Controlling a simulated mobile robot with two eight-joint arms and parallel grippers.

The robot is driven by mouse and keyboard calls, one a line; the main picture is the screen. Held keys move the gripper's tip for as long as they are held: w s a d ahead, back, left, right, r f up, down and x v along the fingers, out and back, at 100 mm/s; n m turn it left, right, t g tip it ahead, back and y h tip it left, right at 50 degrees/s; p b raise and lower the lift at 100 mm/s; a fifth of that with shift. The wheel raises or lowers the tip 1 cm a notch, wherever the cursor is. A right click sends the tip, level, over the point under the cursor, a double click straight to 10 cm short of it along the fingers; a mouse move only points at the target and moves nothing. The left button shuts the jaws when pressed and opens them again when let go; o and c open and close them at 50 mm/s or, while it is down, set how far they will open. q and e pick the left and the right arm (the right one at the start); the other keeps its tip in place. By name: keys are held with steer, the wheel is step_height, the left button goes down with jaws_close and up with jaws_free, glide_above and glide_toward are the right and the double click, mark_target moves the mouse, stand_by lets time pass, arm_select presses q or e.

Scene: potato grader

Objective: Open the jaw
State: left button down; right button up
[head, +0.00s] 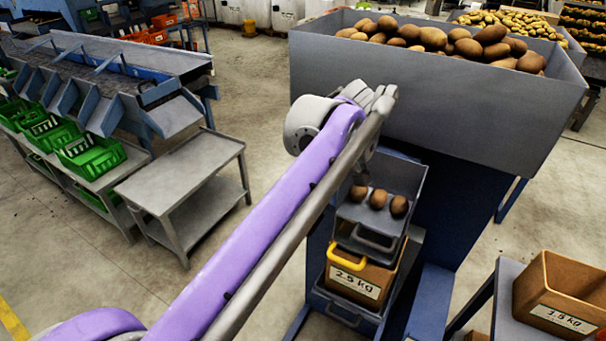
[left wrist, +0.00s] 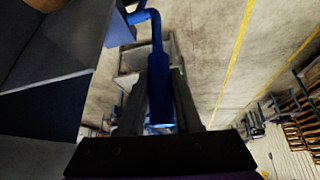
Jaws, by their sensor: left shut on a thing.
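A grey hopper (head: 430,100) heaped with potatoes (head: 440,38) stands at the upper right of the head view. My left arm reaches across to the hopper's lower left side, where the fingertips cannot be made out. In the left wrist view my left gripper (left wrist: 159,115) is shut on a blue bent lever (left wrist: 157,65). The lever runs up between the fingers and bends left towards the machine. Below the hopper, a grey tray (head: 370,243) holds three potatoes (head: 378,199). The jaw itself cannot be made out. My right gripper is in neither view.
A cardboard box marked 2.5 kg (head: 355,287) sits below the tray, with a yellow handle (head: 346,257) by it. Another box (head: 562,300) stands at the lower right. A grey trolley (head: 180,175) and green crates (head: 90,153) are at the left. Open floor lies between.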

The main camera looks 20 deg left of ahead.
arm_select(q)
steer(key=c, duration=0.6)
jaws_free()
steer(key=shift+d, duration=0.1)
steer(key=p+v, duration=0.1)
steer(key=v, duration=1)
steer(key=shift+f, duration=0.1)
steer(key=s+f+m+t+h, duration=0.1)
steer(key=s+f+m, duration=0.4)
steer(key=f, duration=0.5)
steer(key=s+f+m+t+h, duration=0.1)
steer(key=s+f+m+h, duration=0.2)
steer(key=f, duration=0.7)
steer(key=s+f+m+t+h, duration=0.1)
steer(key=s+f+m+t, duration=0.1)
steer(key=s+f+m, duration=0.5)
step_height(320, 180, down, 3)
steer(key=shift+s+a+f+h, duration=0.15)
steer(key=shift+s+a+h, duration=0.2)
steer(key=shift+s, duration=0.85)
